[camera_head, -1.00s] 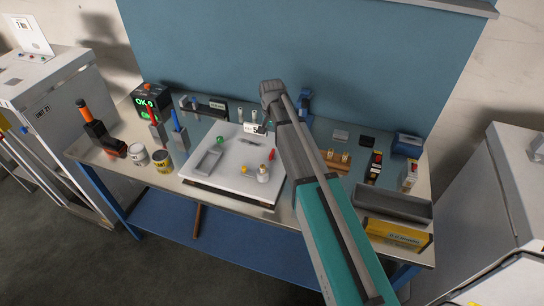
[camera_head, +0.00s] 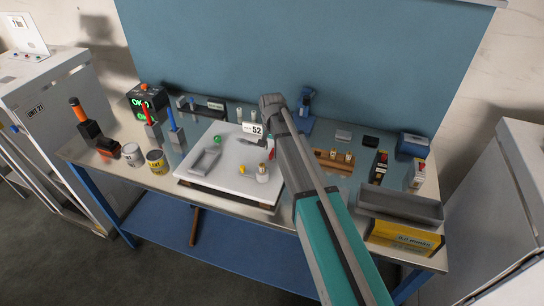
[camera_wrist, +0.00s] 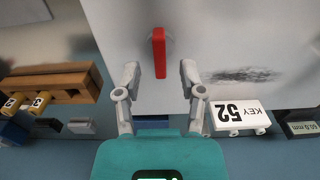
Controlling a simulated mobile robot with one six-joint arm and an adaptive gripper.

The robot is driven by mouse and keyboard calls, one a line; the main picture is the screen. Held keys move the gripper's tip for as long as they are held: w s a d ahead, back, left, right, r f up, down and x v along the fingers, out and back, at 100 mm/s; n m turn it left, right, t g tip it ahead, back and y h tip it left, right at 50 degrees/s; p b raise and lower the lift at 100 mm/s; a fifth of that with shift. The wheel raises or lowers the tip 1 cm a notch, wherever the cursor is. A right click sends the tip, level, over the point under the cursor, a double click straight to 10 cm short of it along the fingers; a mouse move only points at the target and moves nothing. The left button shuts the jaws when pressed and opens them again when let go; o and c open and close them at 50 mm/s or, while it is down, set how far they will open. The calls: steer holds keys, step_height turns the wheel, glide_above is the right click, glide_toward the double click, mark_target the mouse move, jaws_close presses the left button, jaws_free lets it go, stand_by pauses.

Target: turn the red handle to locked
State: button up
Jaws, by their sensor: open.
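The red handle (camera_wrist: 159,52) is a short bar on the pale panel (camera_wrist: 225,45) in the wrist view. Its long side runs up and down in that picture. My gripper (camera_wrist: 159,72) is open, with one grey finger on each side of the handle's line. The handle's near end lies about level with the fingertips, with gaps on both sides. I see no contact. In the head view, the white panel (camera_head: 222,165) lies on the bench, and my arm covers part of its right side. My fingers are not clear there.
A "KEY 52" tag (camera_wrist: 237,116) is close to my right finger in the wrist view. A wooden block (camera_wrist: 60,80) with numbered yellow pieces is at left. Tins (camera_head: 156,161) and a grey bin (camera_head: 400,205) flank the panel on the bench.

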steer(key=shift+f+b, duration=1.05)
steer(key=shift+f, duration=0.25)
jaws_close()
